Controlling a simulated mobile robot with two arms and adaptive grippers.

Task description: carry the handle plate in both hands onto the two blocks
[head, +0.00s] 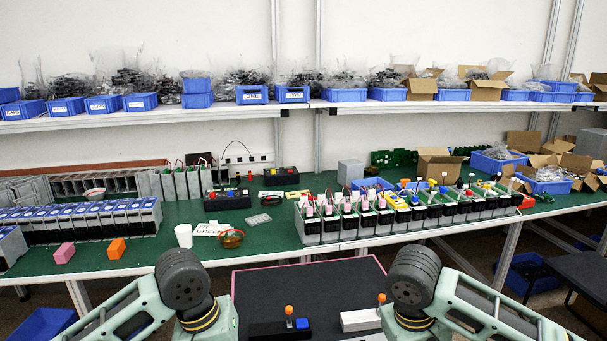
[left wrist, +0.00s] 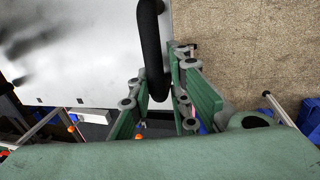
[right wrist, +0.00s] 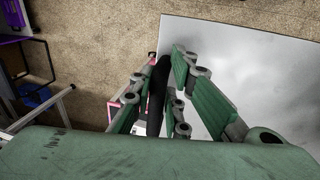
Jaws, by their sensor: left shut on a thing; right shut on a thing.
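The handle plate is a pale grey sheet with black bar handles. It shows in the left wrist view (left wrist: 75,50) and the right wrist view (right wrist: 245,60). My left gripper (left wrist: 157,78) is shut on one black handle (left wrist: 150,35). My right gripper (right wrist: 160,75) is shut on the other handle (right wrist: 157,100). The head view shows neither fingers nor plate, only my arms. There, a black block (head: 265,330) with an orange knob and blue part, and a white block (head: 358,320) with an orange knob, sit on a dark, pink-edged surface (head: 310,279).
Behind is a green bench (head: 280,235) with rows of battery-like units, a white cup (head: 183,235), a pink cube (head: 64,252) and an orange cube (head: 116,249). The dark surface is bare behind the two blocks. A chair stands at right.

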